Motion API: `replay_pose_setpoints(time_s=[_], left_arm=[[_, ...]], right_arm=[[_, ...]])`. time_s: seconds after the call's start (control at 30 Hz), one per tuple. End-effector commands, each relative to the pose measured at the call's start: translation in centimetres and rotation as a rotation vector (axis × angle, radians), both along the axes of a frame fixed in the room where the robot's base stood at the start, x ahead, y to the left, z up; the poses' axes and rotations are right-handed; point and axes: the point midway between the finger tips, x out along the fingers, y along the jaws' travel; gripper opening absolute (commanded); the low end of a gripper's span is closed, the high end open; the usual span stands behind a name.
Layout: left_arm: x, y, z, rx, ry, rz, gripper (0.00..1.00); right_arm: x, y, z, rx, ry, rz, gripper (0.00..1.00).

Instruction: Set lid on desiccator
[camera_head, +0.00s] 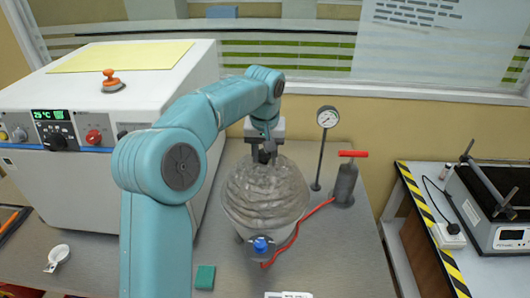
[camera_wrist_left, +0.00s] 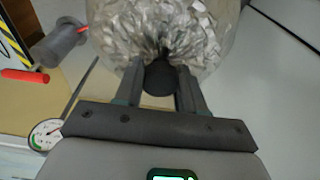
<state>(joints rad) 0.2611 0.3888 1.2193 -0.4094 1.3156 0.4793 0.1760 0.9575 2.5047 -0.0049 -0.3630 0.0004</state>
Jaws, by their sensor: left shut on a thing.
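My left gripper (camera_head: 265,150) comes down from above onto the top of the clear glass desiccator lid (camera_head: 264,190). It is shut on the lid's dark round knob (camera_wrist_left: 160,78), which shows between its two fingers in the left wrist view (camera_wrist_left: 160,92). The lid's glass also fills the top of that view (camera_wrist_left: 165,30). The desiccator below the lid is mostly hidden by the glass; a blue fitting (camera_head: 261,245) shows at its front. I cannot tell whether the lid touches the rim below. My right gripper is in neither view.
A large white oven (camera_head: 110,110) stands at the left. A hand pump with a red handle (camera_head: 345,180) and a gauge on a stand (camera_head: 327,117) are close at the right, with a red hose (camera_head: 300,225). A green block (camera_head: 205,277) lies in front.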

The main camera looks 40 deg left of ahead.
Motion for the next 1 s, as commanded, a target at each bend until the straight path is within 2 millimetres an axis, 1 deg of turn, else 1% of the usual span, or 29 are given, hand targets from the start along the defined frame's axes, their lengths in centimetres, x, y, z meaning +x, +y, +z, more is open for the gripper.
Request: replay_pose_setpoints(time_s=[0.27,0.87,0.9,0.97,1.0], left_arm=[[0.0,0.0,0.1,0.001,-0.003,0.001,0.0],[0.0,0.0,-1.0,0.001,-0.003,0.001,0.0],[0.0,0.0,-1.0,0.001,-0.003,0.001,0.42],[0.0,0.0,-1.0,0.0,-0.002,0.001,0.62],[0.0,0.0,-1.0,0.0,-0.002,0.001,0.69]], right_arm=[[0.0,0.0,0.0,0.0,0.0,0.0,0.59],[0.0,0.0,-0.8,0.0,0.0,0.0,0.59],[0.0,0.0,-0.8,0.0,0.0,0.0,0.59],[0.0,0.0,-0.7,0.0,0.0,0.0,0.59],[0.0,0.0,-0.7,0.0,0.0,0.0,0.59]])
